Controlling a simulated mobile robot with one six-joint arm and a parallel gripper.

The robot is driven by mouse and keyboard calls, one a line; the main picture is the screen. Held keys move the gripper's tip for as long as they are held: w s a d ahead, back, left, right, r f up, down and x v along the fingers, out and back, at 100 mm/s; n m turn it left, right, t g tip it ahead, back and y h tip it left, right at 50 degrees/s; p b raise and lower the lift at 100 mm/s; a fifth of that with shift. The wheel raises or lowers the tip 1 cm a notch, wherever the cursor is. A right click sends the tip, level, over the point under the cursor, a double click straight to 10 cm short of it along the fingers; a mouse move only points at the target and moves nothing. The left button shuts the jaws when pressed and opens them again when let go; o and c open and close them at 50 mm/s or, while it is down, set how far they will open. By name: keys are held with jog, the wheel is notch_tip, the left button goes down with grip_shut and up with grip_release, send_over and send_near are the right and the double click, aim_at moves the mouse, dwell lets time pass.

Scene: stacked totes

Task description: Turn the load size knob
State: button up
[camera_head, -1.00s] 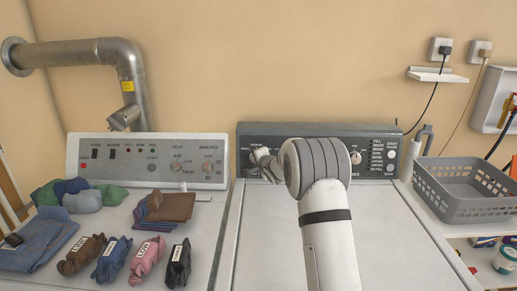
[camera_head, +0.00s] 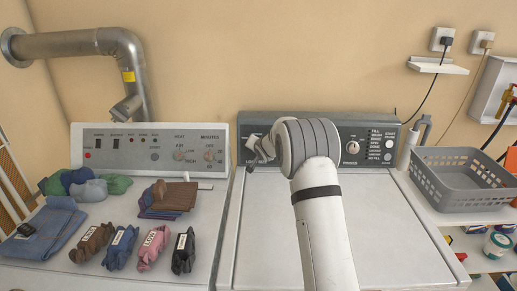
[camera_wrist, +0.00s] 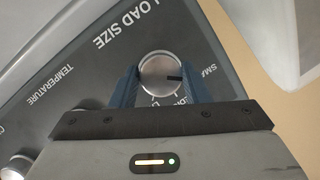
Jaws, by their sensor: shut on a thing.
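The load size knob (camera_wrist: 158,70) is a round silver dial with a dark pointer mark, under the words LOAD SIZE in the wrist view. My gripper (camera_wrist: 161,82) has its two blue fingers on either side of the knob, shut on it. The pointer mark lies toward the picture's right, on the side of the partly visible "SMA..." label. In the head view my gripper (camera_head: 256,150) is at the left end of the washer's dark control panel (camera_head: 375,128). The knob is mostly hidden there by my gripper and wrist.
Another washer knob (camera_head: 353,147) and white buttons are on the panel's right. A white dryer panel (camera_head: 110,163) stands left, with folded clothes and labelled bundles in front. A grey basket (camera_head: 460,195) stands right. The washer lid (camera_head: 265,240) is clear.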

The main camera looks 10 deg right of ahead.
jog(key=shift+f, duration=0.2)
dwell(0.4)
jog(key=o, duration=1)
jog(key=shift+r, duration=0.1)
jog(key=shift+b+v, duration=0.55)
jog(key=shift+v, duration=3.35)
